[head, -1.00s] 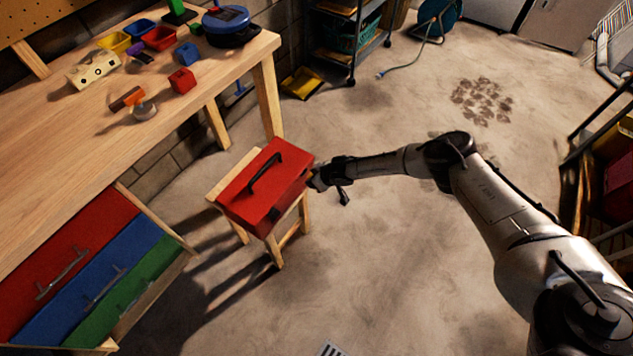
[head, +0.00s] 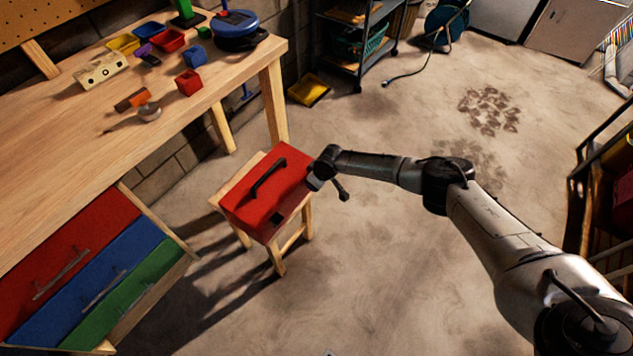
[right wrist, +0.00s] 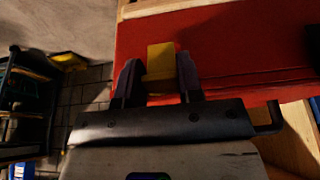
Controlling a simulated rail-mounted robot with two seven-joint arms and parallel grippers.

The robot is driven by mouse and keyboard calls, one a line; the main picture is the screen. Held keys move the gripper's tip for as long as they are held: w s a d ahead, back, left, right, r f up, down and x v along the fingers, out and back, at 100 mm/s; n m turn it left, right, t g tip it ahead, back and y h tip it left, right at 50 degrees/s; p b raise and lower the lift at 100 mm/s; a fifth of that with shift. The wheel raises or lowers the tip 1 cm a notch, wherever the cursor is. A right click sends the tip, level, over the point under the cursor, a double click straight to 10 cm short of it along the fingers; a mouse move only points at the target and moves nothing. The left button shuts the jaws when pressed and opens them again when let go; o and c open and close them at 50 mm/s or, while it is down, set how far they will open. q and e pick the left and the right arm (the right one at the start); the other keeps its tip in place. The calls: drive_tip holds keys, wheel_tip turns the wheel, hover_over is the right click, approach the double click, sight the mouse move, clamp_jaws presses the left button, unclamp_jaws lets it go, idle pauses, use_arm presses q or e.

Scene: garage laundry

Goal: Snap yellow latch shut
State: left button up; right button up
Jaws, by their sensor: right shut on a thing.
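The red toolbox (head: 265,195) with a black top handle (head: 267,178) sits on a small wooden stool (head: 279,262). My right gripper (head: 318,176) is at the toolbox's right side. In the right wrist view, the yellow latch (right wrist: 160,57) lies against the red wall of the box, between the two dark fingers of my right gripper (right wrist: 158,72). The gripper is shut on the latch. The latch is hidden by the gripper in the head view, and I cannot tell whether it is fastened. My left gripper is not in view.
A wooden workbench (head: 60,130) with blocks and small bins stands left, with red, blue and green drawers (head: 85,275) below. A yellow dustpan (head: 310,90) and a shelf cart (head: 358,45) are at the back. The floor right of the stool is clear.

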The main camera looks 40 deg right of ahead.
drive_tip(key=shift+f, duration=0.1)
drive_tip(key=o, duration=0.9)
drive_tip(key=shift+o, duration=0.2)
drive_tip(key=shift+s+r+p, duration=0.1)
drive_tip(key=shift+r+p, duration=0.2)
drive_tip(key=shift+r, duration=0.2)
drive_tip(key=p+v, duration=0.5)
drive_tip(key=v, duration=0.8)
drive_tip(key=shift+p, duration=0.35)
